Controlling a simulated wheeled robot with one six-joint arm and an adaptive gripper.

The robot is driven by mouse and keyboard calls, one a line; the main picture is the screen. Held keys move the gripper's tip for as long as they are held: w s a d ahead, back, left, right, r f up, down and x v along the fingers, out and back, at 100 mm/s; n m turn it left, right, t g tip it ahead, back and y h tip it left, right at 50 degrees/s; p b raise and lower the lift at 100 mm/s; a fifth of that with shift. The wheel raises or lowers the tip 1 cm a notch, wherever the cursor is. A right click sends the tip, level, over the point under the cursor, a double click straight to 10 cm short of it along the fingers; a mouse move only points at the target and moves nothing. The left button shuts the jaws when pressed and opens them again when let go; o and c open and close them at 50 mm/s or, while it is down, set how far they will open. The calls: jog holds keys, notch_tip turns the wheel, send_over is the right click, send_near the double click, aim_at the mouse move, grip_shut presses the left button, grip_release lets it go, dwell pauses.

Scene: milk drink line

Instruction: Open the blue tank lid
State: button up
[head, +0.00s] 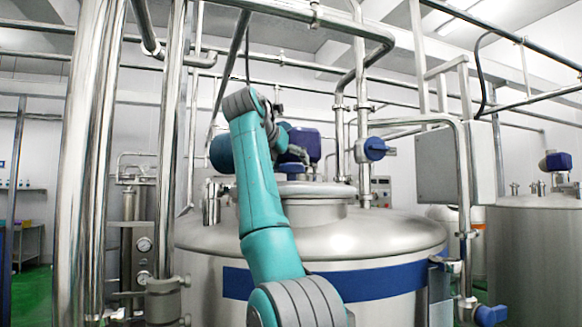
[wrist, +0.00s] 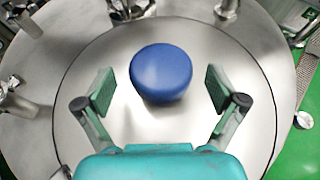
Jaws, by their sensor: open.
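A steel tank (head: 390,240) with a blue band (head: 375,282) stands in front of me in the head view. Its raised round steel top (head: 320,192) is partly hidden by my arm. In the wrist view a round, smooth blue cap (wrist: 161,72) sits near the middle of a wide steel disc (wrist: 240,110). My gripper (wrist: 159,90) is open, with one finger on each side of the cap in the picture and a gap on both sides. I cannot tell how far above the cap the fingers are. The fingertips are not clear in the head view.
Vertical steel pipes (head: 93,150) stand close on the left, and a blue-handled valve pipe (head: 375,149) is at the right. A grey box (head: 440,160) hangs behind it. Steel fittings (wrist: 228,10) rise around the disc's edge. Another tank (head: 535,250) stands far right.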

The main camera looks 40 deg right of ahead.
jog(key=shift+x, duration=1.4)
jog(key=shift+s, duration=0.1)
